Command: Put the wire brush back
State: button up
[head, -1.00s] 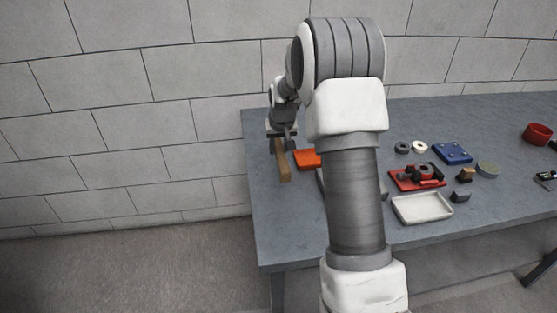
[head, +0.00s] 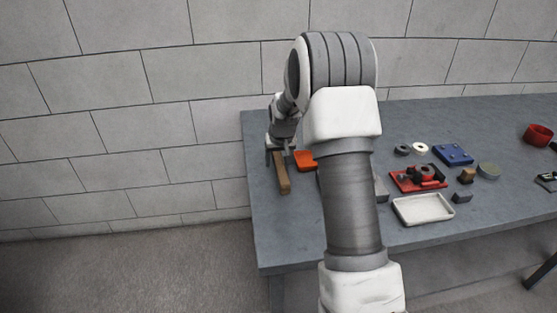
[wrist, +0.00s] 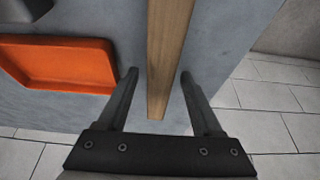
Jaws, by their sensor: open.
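The wire brush shows as a long brown wooden bar. In the head view the brush (head: 284,180) lies at the left end of the grey table, pointing toward the front. In the wrist view its wooden handle (wrist: 168,40) runs between my two fingers, with a gap on each side. No bristles can be seen. My gripper (wrist: 158,76) is open around the handle; in the head view my gripper (head: 280,148) is at the brush's far end, partly hidden by my arm.
An orange tray (wrist: 62,66) lies left of the brush in the wrist view. The table's left front is clear.

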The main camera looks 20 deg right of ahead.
jog(key=shift+r, duration=0.3)
jog(key=p+v, duration=0.2)
jog(key=v, duration=1)
jog(key=s+a+r+n, duration=0.1)
jog(key=s+a+r, duration=0.3)
jog(key=s+r, duration=0.25)
jog(key=s+a+r, duration=0.3)
jog(key=s+r, duration=0.2)
jog(key=s, duration=0.3)
jog(key=s+a, duration=0.2)
jog(key=s, duration=0.7)
jog(key=s+a+n+t, duration=0.1)
jog(key=s+a, duration=0.1)
jog(key=s, duration=0.7)
jog(key=shift+a+f+y, duration=0.2)
jog(key=shift+a+y, duration=0.15)
jog(key=shift+y, duration=0.05)
